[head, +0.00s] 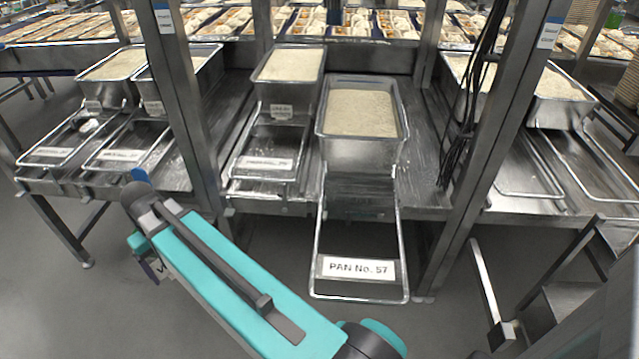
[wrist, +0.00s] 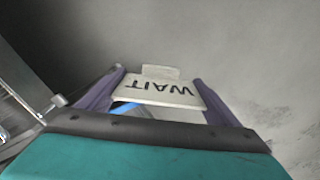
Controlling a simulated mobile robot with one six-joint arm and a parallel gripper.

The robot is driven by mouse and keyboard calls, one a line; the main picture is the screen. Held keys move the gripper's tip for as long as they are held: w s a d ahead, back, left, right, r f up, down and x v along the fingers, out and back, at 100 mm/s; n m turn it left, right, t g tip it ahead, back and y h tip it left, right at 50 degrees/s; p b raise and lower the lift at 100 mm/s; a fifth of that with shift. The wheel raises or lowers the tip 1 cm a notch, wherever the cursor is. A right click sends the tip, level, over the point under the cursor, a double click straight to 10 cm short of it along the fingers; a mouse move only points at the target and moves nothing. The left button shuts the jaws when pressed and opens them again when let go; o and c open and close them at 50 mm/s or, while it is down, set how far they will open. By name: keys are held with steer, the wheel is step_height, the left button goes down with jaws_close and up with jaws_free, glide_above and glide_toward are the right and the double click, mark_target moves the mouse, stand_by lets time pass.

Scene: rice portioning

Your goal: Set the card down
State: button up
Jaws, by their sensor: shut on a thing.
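A white card (wrist: 178,90) reading "WAIT", upside down in the wrist view, sits between the two purple fingers of my gripper (wrist: 156,80). The fingers are shut on it, with grey floor behind. A blue patch shows just below the card. In the head view my gripper (head: 150,268) is low at the left, beside my teal arm and in front of the steel counter (head: 190,187). The card cannot be made out there.
Steel pans of rice, including the centre pan (head: 362,155), stand on the counter. A wire frame (head: 318,235) labelled "PAN No. 57" juts out at the front. Upright posts (head: 185,90) and hanging black cables (head: 463,130) stand nearby. Floor at left is clear.

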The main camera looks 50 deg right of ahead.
stand_by(0.5)
steer(key=s+d+r+m+p, duration=0.1)
steer(key=s+d, duration=0.4)
steer(key=d, duration=0.9)
steer(key=s+d+r+m+p, duration=0.2)
steer(key=s+d+r+m, duration=0.2)
steer(key=d, duration=1)
steer(key=s+d+r+m+p, duration=0.2)
steer(key=s+d+m, duration=0.4)
steer(key=d, duration=0.8)
steer(key=shift+s+d+r, duration=0.15)
steer(key=shift+s+r, duration=0.05)
steer(key=shift+s, duration=0.3)
steer(key=shift+s+d+r, duration=0.1)
steer(key=shift+s+r, duration=0.1)
steer(key=shift+s, duration=0.25)
steer(key=p, duration=0.5)
glide_above(359, 187)
steer(key=shift+w+f, duration=0.1)
steer(key=shift+f, duration=0.65)
steer(key=shift+f, duration=0.1)
